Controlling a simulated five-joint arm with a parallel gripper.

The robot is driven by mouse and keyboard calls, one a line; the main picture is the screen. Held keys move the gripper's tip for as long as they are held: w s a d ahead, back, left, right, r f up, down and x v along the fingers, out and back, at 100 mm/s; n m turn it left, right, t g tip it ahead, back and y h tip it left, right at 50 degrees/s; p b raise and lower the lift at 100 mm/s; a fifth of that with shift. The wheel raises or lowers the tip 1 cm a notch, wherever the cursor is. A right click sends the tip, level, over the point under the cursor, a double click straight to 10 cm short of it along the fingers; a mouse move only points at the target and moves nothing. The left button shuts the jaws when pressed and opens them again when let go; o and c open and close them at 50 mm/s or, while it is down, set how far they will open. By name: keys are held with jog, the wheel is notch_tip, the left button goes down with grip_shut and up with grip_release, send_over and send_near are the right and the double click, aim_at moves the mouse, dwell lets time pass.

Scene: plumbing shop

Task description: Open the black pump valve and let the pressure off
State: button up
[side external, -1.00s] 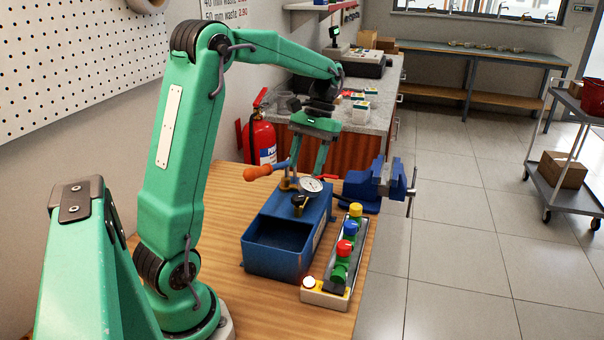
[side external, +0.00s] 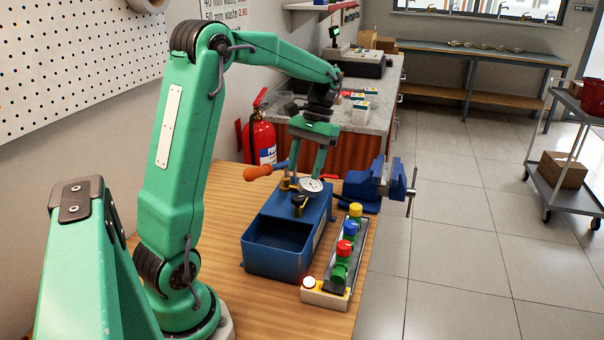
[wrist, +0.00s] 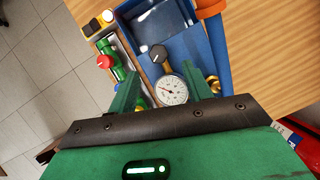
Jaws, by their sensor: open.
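The blue test pump (side external: 278,262) stands on the wooden bench, with its open tank toward the camera. Its black valve knob (side external: 298,199) sits on a brass stem beside the white round gauge (side external: 311,186). In the wrist view the black knob (wrist: 158,52) lies beyond the gauge (wrist: 172,91), between the lines of my two fingers. I cannot read the gauge needle.
An orange-handled lever (side external: 258,173) sticks out left of the pump. A row of red, blue and yellow capped valves (side external: 345,248) stands close on the right. A blue vise (side external: 376,183) is behind right. Bare bench (side external: 215,240) lies left of the pump.

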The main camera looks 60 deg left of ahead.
aim_at(298, 196)
jog(key=shift+x, duration=3.25)
jog(key=c, duration=1)
